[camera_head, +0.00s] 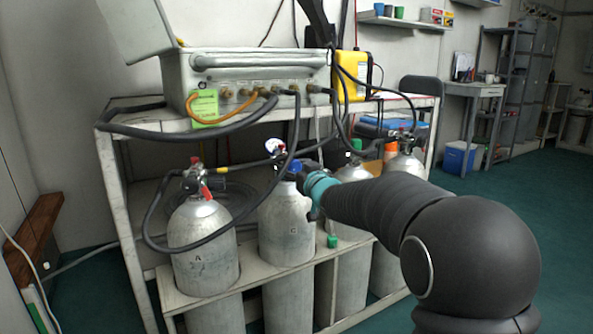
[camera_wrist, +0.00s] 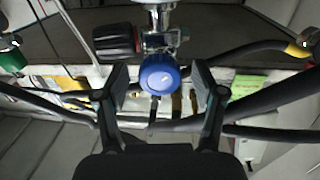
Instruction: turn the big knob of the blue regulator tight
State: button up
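A round blue knob (camera_wrist: 160,75) faces the camera in the wrist view, on a chrome fitting (camera_wrist: 158,40). A black ribbed knob (camera_wrist: 116,41) sticks out to the left of that fitting. My gripper (camera_wrist: 161,88) is open, with one finger on each side of the blue knob and a gap to both. In the head view the blue part (camera_head: 294,167) shows on top of the grey cylinder marked C (camera_head: 285,225). My gripper (camera_head: 308,186) is close beside it on the right, and its fingertips are hard to make out there.
Cylinder A (camera_head: 203,245) stands to the left, and other cylinders stand to the right in the same rack (camera_head: 255,275). Black hoses (camera_head: 240,212) loop around the valves. A grey panel box (camera_head: 245,75) sits above on the shelf. A green cap (camera_head: 332,241) is near the rack's front.

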jog(key=c, duration=1)
jog(key=shift+p, duration=0.45)
jog(key=shift+r+m+p, duration=0.2)
jog(key=shift+m+p, duration=0.9)
jog(key=shift+f+m+p, duration=0.15)
jog(key=shift+m+p, duration=1.8)
jog(key=shift+m, duration=0.65)
jog(key=o, duration=1.1)
